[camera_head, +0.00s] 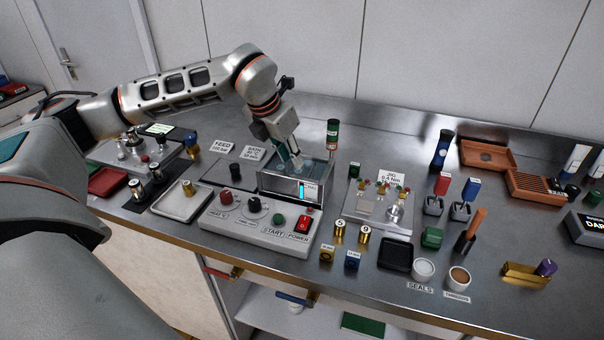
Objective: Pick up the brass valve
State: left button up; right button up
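My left gripper (289,155) points down into the clear-walled bath (291,186) with the cyan display. Its fingertips are small and partly hidden by the bath, so I cannot tell whether they hold anything. No single part is clearly marked as the brass valve. Two brass cylinders with numbered white tops, one (339,232) and another (364,234), stand upright right of the control box. A small brass piece (187,188) stands on the pale tray (182,201) at left. Several small fittings sit on the jig plate (379,214). My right gripper is not in view.
The control box (258,231) with knobs and a red power switch stands before the bath. A black tray (396,254), small cups (423,270) and a brass holder (525,276) lie to the right. Bare steel shows toward the back.

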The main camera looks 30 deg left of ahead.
aim_at(297, 171)
pick_arm(q)
jog(key=shift+x, duration=0.75)
jog(key=p+x, duration=0.1)
jog(key=x, duration=0.3)
jog(key=shift+d+f, duration=0.2)
jog(key=shift+f, duration=0.1)
grip_shut()
